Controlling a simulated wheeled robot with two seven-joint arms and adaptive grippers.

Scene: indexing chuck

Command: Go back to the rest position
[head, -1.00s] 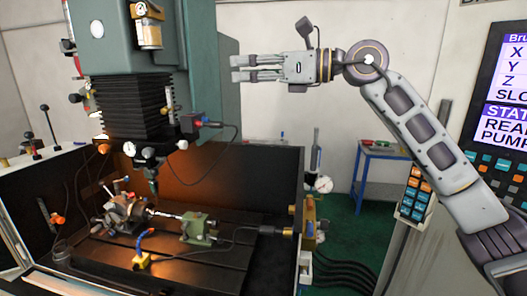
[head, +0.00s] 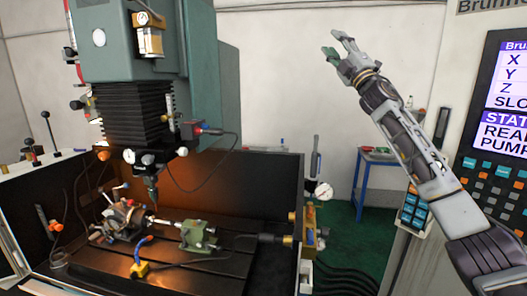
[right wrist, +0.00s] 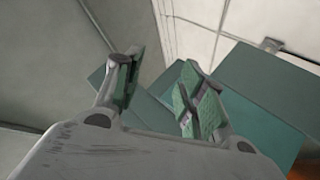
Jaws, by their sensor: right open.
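My right gripper (head: 338,47) is raised in front of the back wall in the head view, to the right of the milling machine's green column. It is open and empty, its fingers pointing up and to the left. In the right wrist view its two green-padded fingers (right wrist: 155,92) stand apart with nothing between them. The indexing chuck (head: 124,218) sits on the machine table (head: 190,262) at the lower left, well away from the gripper. A green tailstock block (head: 198,236) stands to its right. My left gripper is not in view.
The machine head (head: 135,45) with its spindle hangs over the table at the left. A control panel (head: 497,130) stands at the right, close to my right arm. A blue side table (head: 378,156) is behind. The air around the right gripper looks clear.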

